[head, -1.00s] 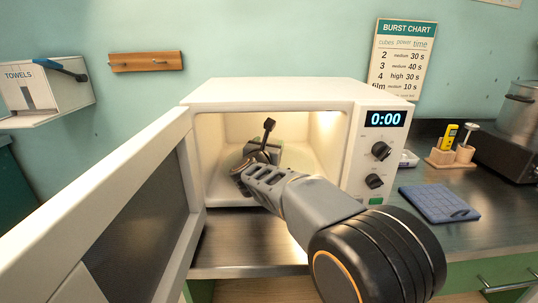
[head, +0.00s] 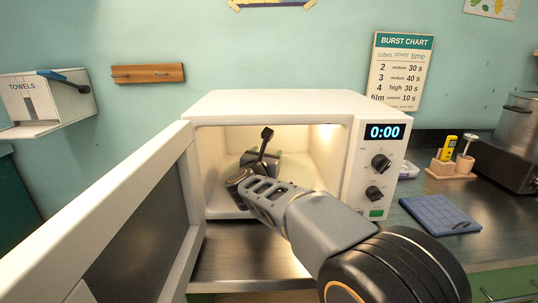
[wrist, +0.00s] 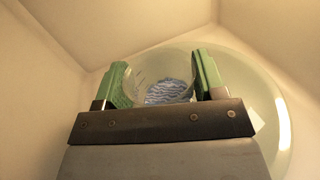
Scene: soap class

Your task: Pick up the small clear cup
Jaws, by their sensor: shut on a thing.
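The small clear cup (wrist: 165,91) is between the green fingers of my gripper (wrist: 162,76) in the wrist view. Blue-and-white wavy matter shows through it. The fingers are shut on the cup, with one on each side. The cup is over or on the round glass turntable (wrist: 268,118); I cannot tell whether it touches. In the head view my arm reaches into the open white microwave (head: 280,105), and my own wrist hides the cup and fingertips.
The microwave door (head: 120,225) stands open on the left. The cavity walls and ceiling are close around my gripper. A blue mat (head: 440,213) and a wooden holder (head: 452,168) lie on the counter to the right. A towel box (head: 45,103) is on the left wall.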

